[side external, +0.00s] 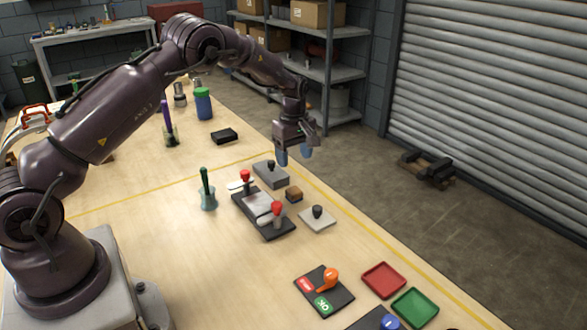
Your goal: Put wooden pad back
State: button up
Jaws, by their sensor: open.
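A small brown wooden block (293,195), which looks like the wooden pad, sits on the table just right of the black fixture (270,227). The fixture has a grey metal part (257,205) in its middle and two red-knobbed clamps (277,211). A dark grey block with a black knob (266,178) lies behind the wooden block. A pale plate with a black knob (317,221) lies in front of it. My gripper (294,154) is open and appears empty, its blue fingertips apart, above and behind the wooden block. The exact height is hard to tell.
A glass holder with a green-handled tool (207,195) stands left of the fixture. A black panel with an orange lever (325,288), a red tray (383,280) and a green tray (414,307) are at the front right. Table between fixture and panel is clear.

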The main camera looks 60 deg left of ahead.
jog(key=s+d+r+m+t, duration=0.1)
jog(key=s+d+r+m, duration=0.25)
jog(key=r, duration=0.35)
jog(key=s+d+r+m+t, duration=0.1)
jog(key=s+d+r+m, duration=0.2)
jog(key=r, duration=0.4)
jog(key=s+d+r+m+t, duration=0.1)
jog(key=s+d+r, duration=0.25)
jog(key=r, duration=0.35)
jog(key=s+d+m+t, duration=0.1)
jog(key=s+d+m, duration=0.1)
jog(key=s, duration=0.5)
jog(key=s+d+r+m, duration=0.1)
jog(key=s+d+m, duration=0.1)
jog(key=s+m, duration=0.3)
jog(key=s+d+r+m+t, duration=0.1)
jog(key=s+d+m, duration=0.1)
jog(key=s, duration=0.7)
jog(key=shift+r+m+t, duration=0.2)
jog(key=shift+m+t, duration=0.1)
jog(key=shift+m, duration=0.45)
